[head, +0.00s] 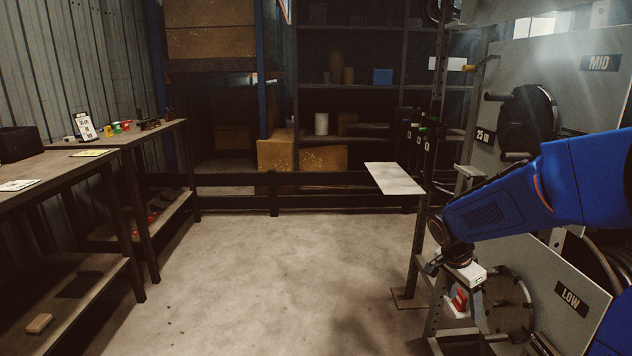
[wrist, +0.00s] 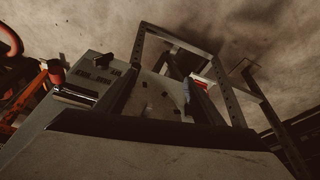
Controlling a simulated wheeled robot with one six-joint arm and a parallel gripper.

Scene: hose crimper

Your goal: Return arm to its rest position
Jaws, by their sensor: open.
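My blue arm (head: 510,200) reaches in from the right edge of the head view and bends down at its wrist. My gripper (head: 446,263) is a small dark shape at its end, beside the steel rack post. It is open, and I see nothing held in it. Its fingertips are hard to make out against the rack.
The reel rack, with panels marked MID (head: 599,63) and LOW (head: 571,299), stands close on the right. A red item (head: 459,298) sits just below my gripper. Workbenches (head: 100,139) line the left wall. The floor (head: 270,270) between is clear.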

